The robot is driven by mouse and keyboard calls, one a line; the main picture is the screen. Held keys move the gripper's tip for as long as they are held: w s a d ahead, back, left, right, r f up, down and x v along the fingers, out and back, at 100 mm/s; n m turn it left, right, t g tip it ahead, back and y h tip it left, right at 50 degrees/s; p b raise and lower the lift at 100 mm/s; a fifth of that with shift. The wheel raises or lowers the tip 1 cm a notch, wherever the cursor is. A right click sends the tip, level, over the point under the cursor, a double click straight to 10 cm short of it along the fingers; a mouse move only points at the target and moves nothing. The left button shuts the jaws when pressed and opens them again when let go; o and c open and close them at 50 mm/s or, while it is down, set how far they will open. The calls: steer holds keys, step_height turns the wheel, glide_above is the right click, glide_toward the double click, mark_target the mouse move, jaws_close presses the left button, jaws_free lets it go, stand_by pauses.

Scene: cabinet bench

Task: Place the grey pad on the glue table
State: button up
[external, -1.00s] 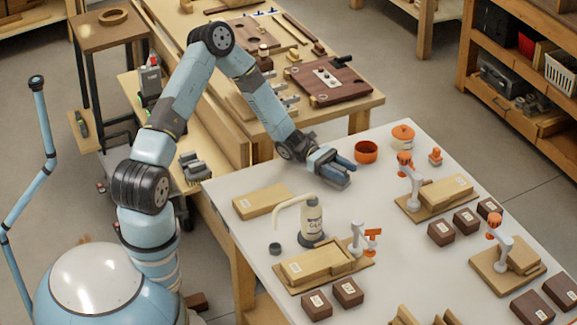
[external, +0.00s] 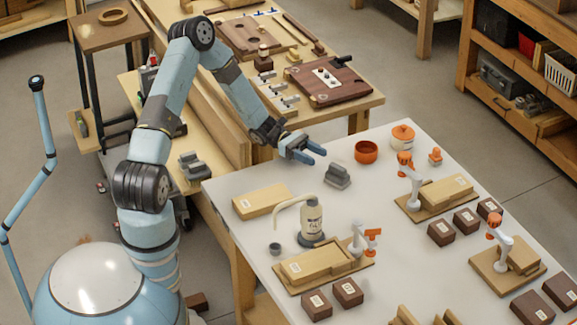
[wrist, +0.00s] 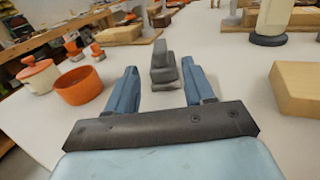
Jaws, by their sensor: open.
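The grey pad (external: 337,176) is a grey block with a raised grip on top. It stands upright on the white glue table (external: 270,168), near the table's far-left part, right of a wooden block. My gripper (external: 316,155) is open and empty, up and to the left of the pad and apart from it. In the wrist view the grey pad (wrist: 163,66) shows ahead, between the two blue fingers of my gripper (wrist: 160,85), with space on both sides.
A glue bottle (external: 312,218) and a wooden block (external: 262,202) are nearer. Clamps with wooden blocks and several brown boxes fill the right side.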

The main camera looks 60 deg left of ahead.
steer(key=s+d+r+m+g+y, duration=0.45)
steer(key=s+r+m, duration=0.25)
steer(key=r, duration=0.2)
steer(key=s+d+r+m+g+y, duration=0.3)
steer(key=s+d+r+m+y, duration=0.25)
steer(key=s+r, duration=0.35)
steer(key=s+a+r+m+t+y, duration=0.1)
steer(key=s+r+m+t+y, duration=0.5)
steer(key=s+r+m, duration=0.4)
steer(key=s+r, duration=0.5)
steer(key=s, duration=0.4)
steer(key=shift+y, duration=0.3)
